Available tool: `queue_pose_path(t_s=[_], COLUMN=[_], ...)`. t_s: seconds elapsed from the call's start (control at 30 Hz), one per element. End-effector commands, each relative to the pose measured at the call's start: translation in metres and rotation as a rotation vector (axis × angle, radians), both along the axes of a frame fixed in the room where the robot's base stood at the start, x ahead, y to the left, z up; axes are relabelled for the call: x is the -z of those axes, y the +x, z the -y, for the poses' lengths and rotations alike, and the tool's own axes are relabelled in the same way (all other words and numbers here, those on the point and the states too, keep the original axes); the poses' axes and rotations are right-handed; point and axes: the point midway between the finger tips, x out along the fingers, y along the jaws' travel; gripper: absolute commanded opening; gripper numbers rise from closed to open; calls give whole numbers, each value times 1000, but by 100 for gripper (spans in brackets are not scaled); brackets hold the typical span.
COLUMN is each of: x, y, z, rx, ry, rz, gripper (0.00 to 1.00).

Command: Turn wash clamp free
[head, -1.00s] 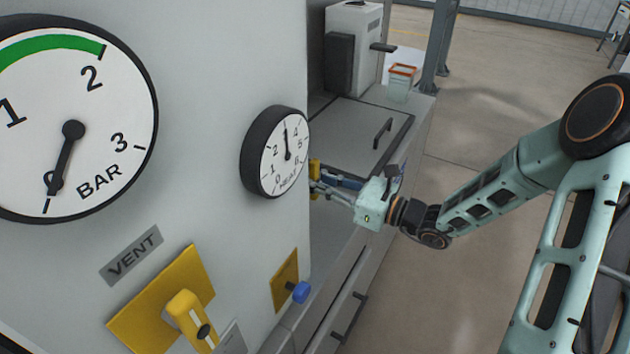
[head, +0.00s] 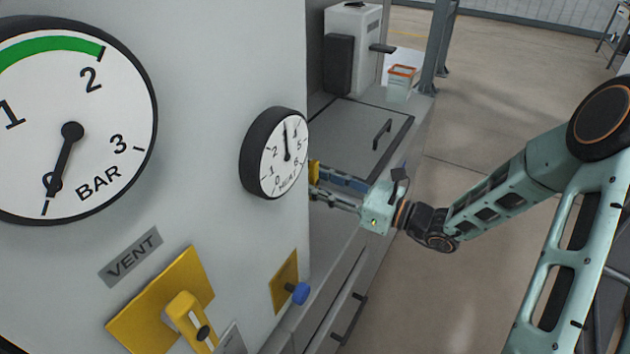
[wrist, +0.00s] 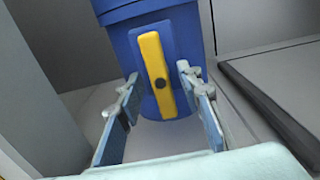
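The wash clamp appears in the wrist view as a yellow bar (wrist: 156,72) with a dark centre pivot. It stands nearly upright, tilted slightly, on the front of a blue cylindrical body (wrist: 192,50). My gripper (wrist: 155,75) is open, with one finger on each side of the bar's lower half and a gap on both sides. No finger visibly touches the bar. In the head view my gripper (head: 318,183) reaches in behind the edge of the grey panel. Only a bit of yellow (head: 314,172) shows there; the rest of the clamp is hidden.
A grey panel (head: 225,80) with a BAR gauge (head: 75,120), a second gauge (head: 275,153), a yellow VENT lever (head: 188,318) and a blue knob (head: 300,292) stands close left of my gripper. A handled grey lid (head: 350,135) lies behind. Open floor (head: 500,110) is at right.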

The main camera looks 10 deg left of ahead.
Motion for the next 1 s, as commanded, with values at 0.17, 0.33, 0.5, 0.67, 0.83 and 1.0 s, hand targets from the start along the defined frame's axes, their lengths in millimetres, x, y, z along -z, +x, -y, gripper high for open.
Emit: queue_pose_path(t_s=[0.17,0.33,0.5,0.67,0.83,1.0], x=[0,0,0,0,0,0], y=[-12,-23,-31,-35,-35,-35], z=[37,71,92,99,100,100], rx=[5,5,3,1,0,1], ry=[-3,-2,-2,-2,-1,-1], rz=[0,0,0,0,1,1], gripper=[33,33,33,33,33,33])
